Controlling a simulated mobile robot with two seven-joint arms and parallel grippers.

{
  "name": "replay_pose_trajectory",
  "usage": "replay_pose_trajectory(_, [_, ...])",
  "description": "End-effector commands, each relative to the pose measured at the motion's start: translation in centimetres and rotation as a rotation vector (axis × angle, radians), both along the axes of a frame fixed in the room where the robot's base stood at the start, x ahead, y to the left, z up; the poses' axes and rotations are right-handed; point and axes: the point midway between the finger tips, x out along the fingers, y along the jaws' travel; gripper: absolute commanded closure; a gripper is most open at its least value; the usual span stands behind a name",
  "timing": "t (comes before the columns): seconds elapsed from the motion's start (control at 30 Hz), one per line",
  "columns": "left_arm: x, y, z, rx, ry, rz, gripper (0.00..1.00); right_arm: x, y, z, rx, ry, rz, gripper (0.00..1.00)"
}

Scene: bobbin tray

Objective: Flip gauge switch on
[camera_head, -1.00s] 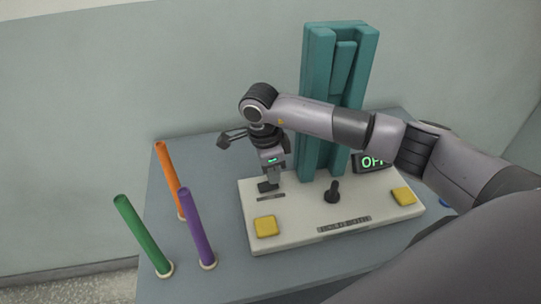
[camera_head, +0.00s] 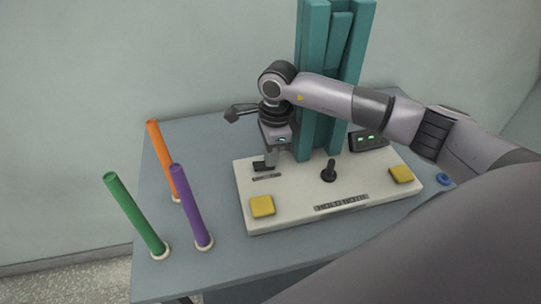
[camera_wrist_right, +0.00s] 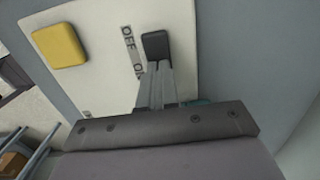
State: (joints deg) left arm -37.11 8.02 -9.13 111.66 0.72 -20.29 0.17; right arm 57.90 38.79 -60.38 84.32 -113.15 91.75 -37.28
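The gauge switch, a small black block (camera_head: 262,166), sits at the left back of the white panel (camera_head: 290,195). In the right wrist view the switch (camera_wrist_right: 156,45) lies beside a label strip (camera_wrist_right: 133,50) reading OFF and ON. My right gripper (camera_head: 271,160) points down at the switch. In the wrist view its fingers (camera_wrist_right: 157,70) are together with nothing between them, their tips at the switch's edge; I cannot tell if they touch it. The gauge display (camera_head: 368,140) at the back right shows two small green marks. My left gripper is out of view.
A black joystick (camera_head: 329,170) and yellow pads (camera_head: 262,206) (camera_head: 401,174) are on the panel. A teal column (camera_head: 322,90) rises behind. Green (camera_head: 135,215), orange (camera_head: 162,160) and purple (camera_head: 190,207) rods stand at left. A blue button (camera_head: 444,180) is at right.

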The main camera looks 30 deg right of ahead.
Motion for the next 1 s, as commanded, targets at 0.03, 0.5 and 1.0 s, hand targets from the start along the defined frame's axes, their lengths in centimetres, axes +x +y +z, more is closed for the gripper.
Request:
replay_pose_trajectory(0.03, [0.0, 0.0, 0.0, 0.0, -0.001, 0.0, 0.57, -0.4, 0.3, -0.7, -0.001, 0.013, 0.006, 1.0])
replay_pose_trajectory(0.5, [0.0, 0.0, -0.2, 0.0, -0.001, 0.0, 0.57, -0.1, 2.1, -0.4, 0.006, 0.015, 0.01, 1.0])
replay_pose_trajectory(1.0, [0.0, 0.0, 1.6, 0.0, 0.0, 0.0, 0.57, 0.2, 1.6, 2.6, 0.003, 0.008, 0.006, 1.0])
